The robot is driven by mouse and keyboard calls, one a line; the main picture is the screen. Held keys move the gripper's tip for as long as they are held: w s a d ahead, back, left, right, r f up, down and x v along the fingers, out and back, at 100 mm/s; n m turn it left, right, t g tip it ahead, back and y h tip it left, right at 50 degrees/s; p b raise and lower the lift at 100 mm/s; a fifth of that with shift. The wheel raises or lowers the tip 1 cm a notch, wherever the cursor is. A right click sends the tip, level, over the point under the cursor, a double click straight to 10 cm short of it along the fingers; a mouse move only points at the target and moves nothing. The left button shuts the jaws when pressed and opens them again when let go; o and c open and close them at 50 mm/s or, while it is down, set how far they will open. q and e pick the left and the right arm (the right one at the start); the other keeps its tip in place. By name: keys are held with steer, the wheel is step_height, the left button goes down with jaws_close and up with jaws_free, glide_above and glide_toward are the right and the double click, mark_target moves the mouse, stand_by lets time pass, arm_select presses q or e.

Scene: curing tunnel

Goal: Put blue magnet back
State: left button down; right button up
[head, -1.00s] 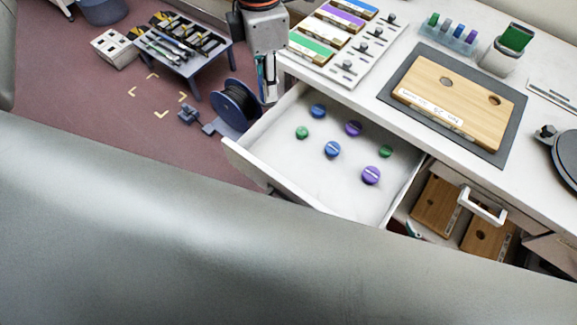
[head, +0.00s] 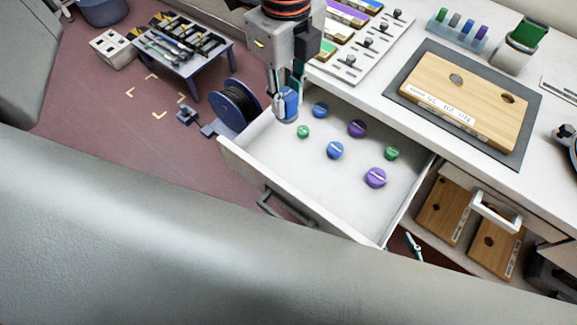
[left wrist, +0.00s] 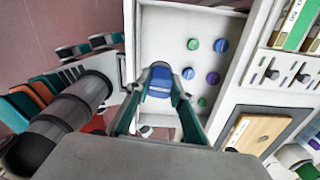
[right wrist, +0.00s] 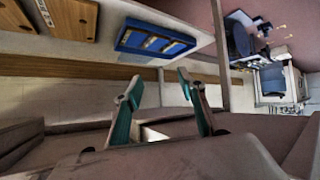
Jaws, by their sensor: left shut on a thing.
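My left gripper (head: 286,108) is shut on a blue magnet (left wrist: 159,82), which sits between its teal fingers in the left wrist view. In the head view the gripper and its blue piece (head: 291,102) hang over the far left part of the open white drawer (head: 262,158). Inside the drawer lie two blue round magnets (head: 335,150), two purple ones (head: 375,178) and two green ones (head: 303,132), spread apart. My right gripper (right wrist: 168,100) is open and empty in the right wrist view; it is not visible in the head view.
A wooden block (head: 470,95) on a dark mat (head: 400,88) lies on the white worktop. A rack with coloured labels (head: 375,55) stands behind the drawer. A blue-black spool (head: 232,106) and a small tool table (head: 188,62) are on the left. A shelf below holds wooden blocks (head: 443,209).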

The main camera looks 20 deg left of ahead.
arm_select(q)
steer(key=shift+s+d+f+n, duration=0.1)
steer(key=shift+f+n, duration=0.15)
steer(key=shift+n, duration=0.35)
steer(key=shift+f+b, duration=0.8)
steer(key=shift+f, duration=9.05)
steer(key=shift+f, duration=0.1)
steer(key=c, duration=1.8)
jaws_free()
